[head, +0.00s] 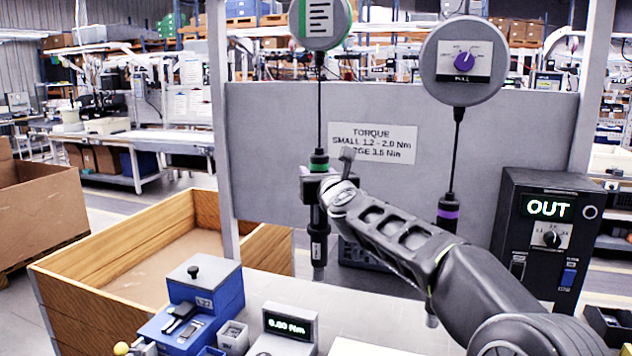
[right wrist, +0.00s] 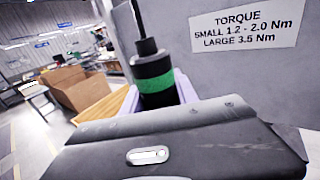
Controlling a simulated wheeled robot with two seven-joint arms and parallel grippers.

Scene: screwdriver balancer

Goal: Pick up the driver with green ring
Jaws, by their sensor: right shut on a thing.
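The driver with the green ring (head: 319,162) hangs upright on a cable from the round balancer (head: 320,22) at the top of the head view. My right gripper (head: 318,186) is shut around its body just below the green ring. In the right wrist view the ring (right wrist: 154,83) shows above the gripper, between the fingers; the driver's lower part is hidden there. A second driver with a purple ring (head: 447,213) hangs to the right from the balancer with a purple knob (head: 463,62), partly behind my right arm. My left gripper is not in view.
A grey panel (head: 270,135) with a torque sign (head: 372,144) stands behind the drivers. Below are a blue fixture (head: 205,290) and a torque display (head: 289,325) reading about 0.00 Nm. A black box showing OUT (head: 548,208) stands right. A wooden crate (head: 110,275) is left.

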